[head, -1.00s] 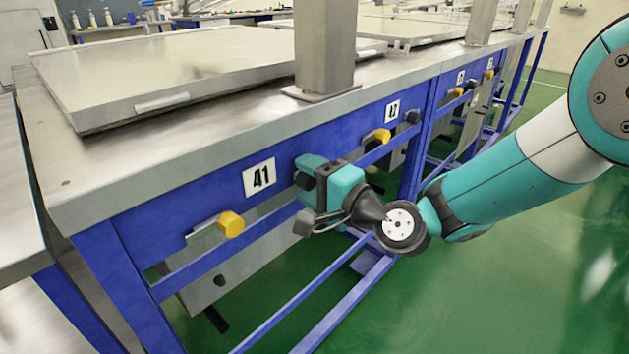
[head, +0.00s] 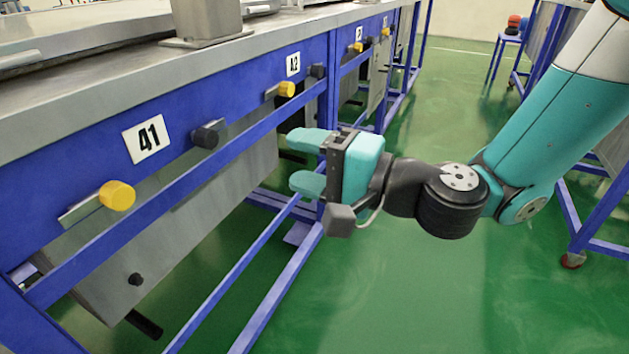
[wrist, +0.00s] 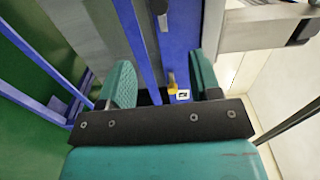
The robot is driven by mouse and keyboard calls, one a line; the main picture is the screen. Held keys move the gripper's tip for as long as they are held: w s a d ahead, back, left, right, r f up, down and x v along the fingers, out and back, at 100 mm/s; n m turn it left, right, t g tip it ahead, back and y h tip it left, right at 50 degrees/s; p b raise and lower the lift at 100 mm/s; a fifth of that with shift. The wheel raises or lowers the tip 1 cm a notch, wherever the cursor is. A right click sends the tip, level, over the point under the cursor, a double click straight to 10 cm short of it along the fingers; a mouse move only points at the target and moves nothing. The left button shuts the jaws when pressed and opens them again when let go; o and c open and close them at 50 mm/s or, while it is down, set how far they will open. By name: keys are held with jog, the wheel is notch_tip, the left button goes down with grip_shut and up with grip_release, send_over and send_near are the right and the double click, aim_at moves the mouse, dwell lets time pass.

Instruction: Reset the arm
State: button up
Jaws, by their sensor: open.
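My gripper (head: 300,162) is open and empty in the head view, with its two teal fingers apart and pointing left toward the blue bench frame. My arm reaches in from the upper right.
The blue bench (head: 60,210) with a steel top runs along the left. A blue-legged stand (head: 590,225) is at the right. Green floor (head: 400,290) lies open below my gripper.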

jog(key=shift+s+d, duration=0.25)
jog(key=shift+d, duration=0.35)
jog(key=s+d+f+n+g+h, duration=0.1)
jog(key=s+d+n+g+h, duration=0.4)
jog(key=s+n, duration=0.5)
jog(key=s+d+f+n+g+h, duration=0.1)
jog(key=s+d+h, duration=0.1)
jog(key=d+h, duration=0.3)
jog(key=s+d+g+h, duration=0.1)
jog(key=s+d+h, duration=0.2)
jog(key=d, duration=0.4)
notch_tip(320, 180, up, 29)
jog(key=p, duration=2.9)
jog(key=shift+w+y, duration=0.25)
jog(key=shift+y, duration=0.05)
